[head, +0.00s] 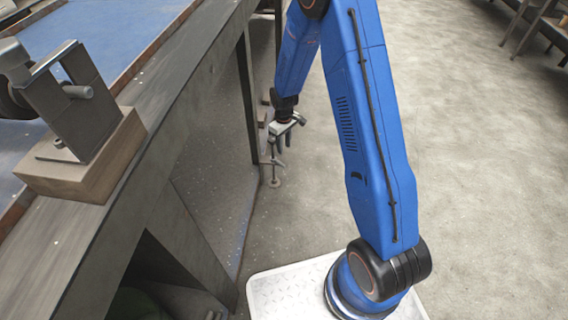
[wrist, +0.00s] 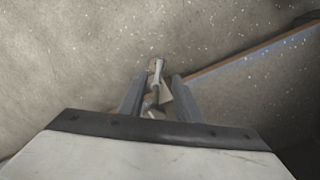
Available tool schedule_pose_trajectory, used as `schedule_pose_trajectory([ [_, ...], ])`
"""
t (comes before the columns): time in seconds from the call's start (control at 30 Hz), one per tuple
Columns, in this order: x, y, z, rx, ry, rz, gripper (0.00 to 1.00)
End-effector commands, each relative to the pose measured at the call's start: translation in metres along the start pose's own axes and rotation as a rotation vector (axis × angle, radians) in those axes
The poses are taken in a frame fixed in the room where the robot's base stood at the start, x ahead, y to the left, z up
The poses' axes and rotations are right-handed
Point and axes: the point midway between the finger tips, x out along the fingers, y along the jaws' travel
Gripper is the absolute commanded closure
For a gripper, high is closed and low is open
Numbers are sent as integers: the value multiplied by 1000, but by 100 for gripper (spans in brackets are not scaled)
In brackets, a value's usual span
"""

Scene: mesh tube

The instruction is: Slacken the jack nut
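A small metal screw jack (head: 273,172) stands upright on the floor beside the bench, with a round foot and a crosspiece near its top. The jack also shows in the wrist view (wrist: 157,68), beyond and between my fingers. I cannot clearly make out the nut on it; a small pale metal piece shows low between the fingers. My gripper (head: 281,146) hangs from my blue arm just above the jack, pointing down. In the wrist view its two grey fingers (wrist: 157,92) are spread apart. I cannot tell whether they touch anything.
The bench (head: 165,120) runs along the left, with its leg (head: 247,95) close to the jack. A wooden block with a metal bracket (head: 75,155) sits on the bench. Open concrete floor (head: 470,150) lies to the right.

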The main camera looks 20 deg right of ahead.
Motion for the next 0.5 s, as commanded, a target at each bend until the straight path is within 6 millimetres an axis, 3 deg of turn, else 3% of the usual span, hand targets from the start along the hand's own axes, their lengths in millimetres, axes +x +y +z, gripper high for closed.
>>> schedule_pose_trajectory([
  [0.5, 87, 0, 0, 0, -2, -1, 69],
])
